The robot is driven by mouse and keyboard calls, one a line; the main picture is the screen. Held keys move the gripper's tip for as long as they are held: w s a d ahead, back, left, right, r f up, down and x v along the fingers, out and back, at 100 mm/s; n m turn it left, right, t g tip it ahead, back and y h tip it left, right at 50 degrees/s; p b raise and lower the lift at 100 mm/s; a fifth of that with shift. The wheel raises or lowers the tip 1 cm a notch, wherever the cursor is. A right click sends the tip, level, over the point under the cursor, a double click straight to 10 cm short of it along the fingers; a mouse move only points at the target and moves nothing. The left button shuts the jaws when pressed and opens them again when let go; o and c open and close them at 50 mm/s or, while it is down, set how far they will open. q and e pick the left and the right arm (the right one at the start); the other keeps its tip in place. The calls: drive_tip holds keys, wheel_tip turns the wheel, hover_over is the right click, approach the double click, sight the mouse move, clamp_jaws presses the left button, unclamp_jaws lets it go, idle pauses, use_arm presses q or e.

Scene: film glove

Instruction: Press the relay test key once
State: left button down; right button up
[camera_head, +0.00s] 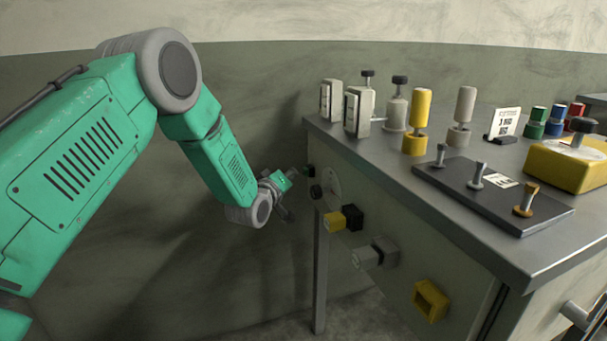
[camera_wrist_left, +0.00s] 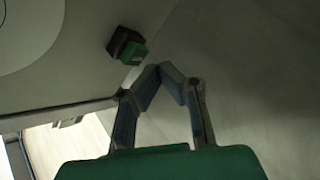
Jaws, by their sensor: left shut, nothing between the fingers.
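My left gripper (camera_head: 296,175) is beside the left front edge of the grey cabinet (camera_head: 440,215). In the left wrist view its two fingers meet at the tips (camera_wrist_left: 172,72), shut and empty. A small black block with a green face (camera_wrist_left: 127,45) sticks out of the panel there, just up and left of the fingertips, with a visible gap in the picture. In the head view a small dark block (camera_head: 308,171) sits on the panel's far end, close to the gripper. No readable label shows which control is the relay test key. My right gripper is out of view.
The cabinet top holds several posts and a dark plate (camera_head: 455,190) with three metal pegs. Free room lies left of the cabinet.

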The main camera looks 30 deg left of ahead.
use_arm(q)
drive_tip(key=shift+w+d, duration=0.1)
idle(0.3)
drive_tip(key=shift+w+d+r, duration=0.1)
drive_tip(key=shift+w+d, duration=0.1)
drive_tip(key=shift+w+d, duration=0.3)
drive_tip(key=shift+w, duration=0.05)
idle(0.8)
drive_tip(key=shift+s+a, duration=0.1)
idle(0.3)
drive_tip(key=shift+s+a+p, duration=0.35)
drive_tip(key=shift+s+a, duration=0.1)
drive_tip(key=shift+s, duration=0.15)
drive_tip(key=s+a+p, duration=0.1)
drive_tip(key=s+a, duration=0.2)
drive_tip(key=shift+s+a+p, duration=0.15)
drive_tip(key=shift+s+p, duration=0.2)
drive_tip(key=shift+s, duration=0.05)
